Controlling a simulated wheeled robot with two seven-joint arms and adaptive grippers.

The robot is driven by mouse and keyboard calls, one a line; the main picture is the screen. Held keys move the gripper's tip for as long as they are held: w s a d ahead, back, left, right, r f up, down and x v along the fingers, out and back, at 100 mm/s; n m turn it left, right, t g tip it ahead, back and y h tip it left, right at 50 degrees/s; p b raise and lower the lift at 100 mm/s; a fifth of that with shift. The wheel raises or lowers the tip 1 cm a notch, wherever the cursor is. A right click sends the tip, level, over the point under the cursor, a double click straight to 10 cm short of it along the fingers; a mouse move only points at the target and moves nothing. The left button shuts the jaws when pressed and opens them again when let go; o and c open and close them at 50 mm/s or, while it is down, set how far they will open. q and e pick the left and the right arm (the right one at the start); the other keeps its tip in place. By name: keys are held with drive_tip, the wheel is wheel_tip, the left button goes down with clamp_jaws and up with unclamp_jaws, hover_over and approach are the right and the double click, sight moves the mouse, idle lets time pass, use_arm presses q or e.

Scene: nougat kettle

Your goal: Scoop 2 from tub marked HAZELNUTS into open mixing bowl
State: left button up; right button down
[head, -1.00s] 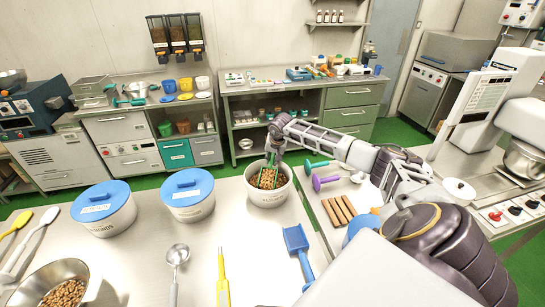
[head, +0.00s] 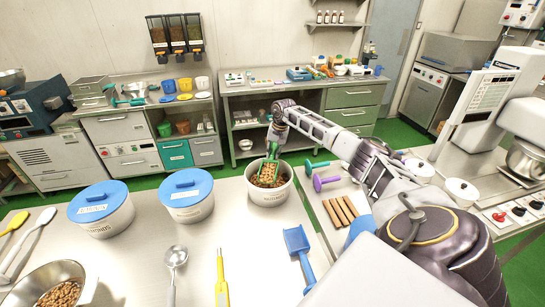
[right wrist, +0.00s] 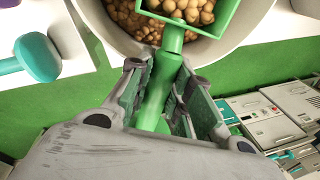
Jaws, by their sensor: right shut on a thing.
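My right gripper (head: 274,137) is shut on the handle of a green scoop (head: 271,163). In the right wrist view its fingers (right wrist: 165,82) clasp the green handle, and the scoop's head (right wrist: 230,30) holds round brown nuts. The scoop is at the open white tub (head: 268,197), which has nuts inside and a front label too small to read surely. Whether the scoop still touches the nuts below is unclear. A steel mixing bowl (head: 88,290) at the lower left, cut by the frame edge, has brown nuts in it. My left gripper is out of view.
Two blue-lidded white tubs (head: 100,208) (head: 187,194) stand left of the open tub. A steel ladle (head: 175,257), a yellow tool (head: 221,280) and a blue scoop (head: 298,247) lie on the table. Purple (head: 325,182) and teal tools and brown sticks (head: 340,211) lie right.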

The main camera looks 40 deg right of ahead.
drive_tip(key=shift+w+d+r, duration=0.2)
drive_tip(key=shift+r, duration=0.65)
drive_tip(key=shift+w+d+r, duration=0.15)
drive_tip(key=shift+r, duration=0.65)
drive_tip(key=shift+y, duration=0.5)
drive_tip(key=shift+w+d+r+p, duration=0.15)
drive_tip(key=shift+r+p, duration=0.55)
drive_tip(key=shift+r, duration=0.7)
drive_tip(key=shift+w+d+r+p, duration=0.15)
drive_tip(key=shift+r+p, duration=0.5)
drive_tip(key=shift+r, duration=0.7)
drive_tip(key=shift+s, duration=0.1)
drive_tip(key=shift+s, duration=0.1)
